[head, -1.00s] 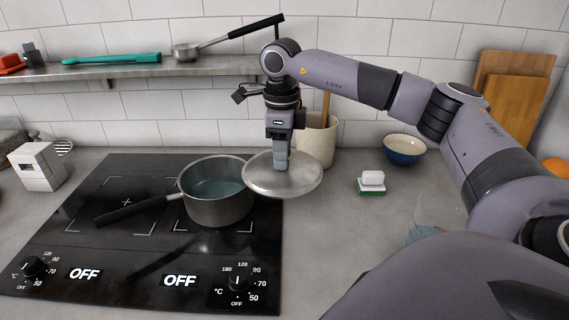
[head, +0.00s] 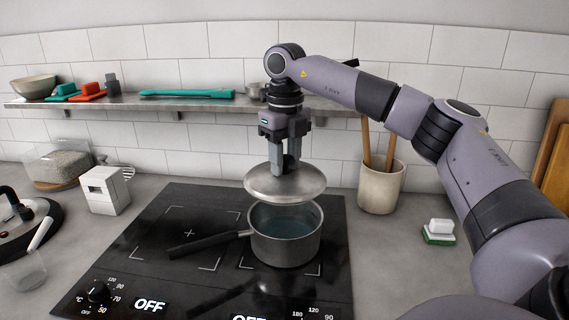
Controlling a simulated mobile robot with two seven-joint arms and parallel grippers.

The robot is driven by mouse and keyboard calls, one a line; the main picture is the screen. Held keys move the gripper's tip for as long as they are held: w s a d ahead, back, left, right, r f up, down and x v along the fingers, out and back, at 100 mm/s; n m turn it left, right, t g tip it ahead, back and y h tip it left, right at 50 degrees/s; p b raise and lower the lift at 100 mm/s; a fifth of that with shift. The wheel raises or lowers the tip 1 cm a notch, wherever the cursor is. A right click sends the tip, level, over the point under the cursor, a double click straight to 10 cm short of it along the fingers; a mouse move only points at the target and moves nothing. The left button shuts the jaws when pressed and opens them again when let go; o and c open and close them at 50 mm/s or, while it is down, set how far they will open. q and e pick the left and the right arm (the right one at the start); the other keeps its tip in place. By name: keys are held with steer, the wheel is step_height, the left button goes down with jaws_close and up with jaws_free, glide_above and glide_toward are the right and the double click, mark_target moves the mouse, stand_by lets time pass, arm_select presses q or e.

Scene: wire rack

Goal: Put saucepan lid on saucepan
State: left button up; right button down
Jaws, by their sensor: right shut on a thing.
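The saucepan (head: 284,248) stands upright on the right part of the black cooktop, its dark handle pointing left. Its inside shows bluish. My right gripper (head: 285,165) is shut on the knob of the round metal saucepan lid (head: 285,185). The lid hangs roughly level above the saucepan, slightly toward its back left in the picture, with a gap between lid and rim. The fingers hide most of the knob. My left gripper is not in view.
The cooktop (head: 150,262) has knobs at its front. A wall shelf (head: 140,101) with bowls and utensils runs behind. A utensil crock (head: 380,188) and a sponge (head: 438,232) are to the right. A white box-shaped timer (head: 105,190) stands left. Counter between crock and cooktop is clear.

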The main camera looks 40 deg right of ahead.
stand_by(0.3)
steer(key=shift+r+p, duration=0.1)
steer(key=shift+p, duration=0.25)
steer(key=shift+f+b, duration=1.6)
steer(key=shift+f, duration=1.6)
steer(key=shift+f+p, duration=0.1)
steer(key=shift+p, duration=0.35)
steer(key=shift+f, duration=0.5)
steer(key=shift+f, duration=0.55)
steer(key=shift+c, duration=1.6)
jaws_free()
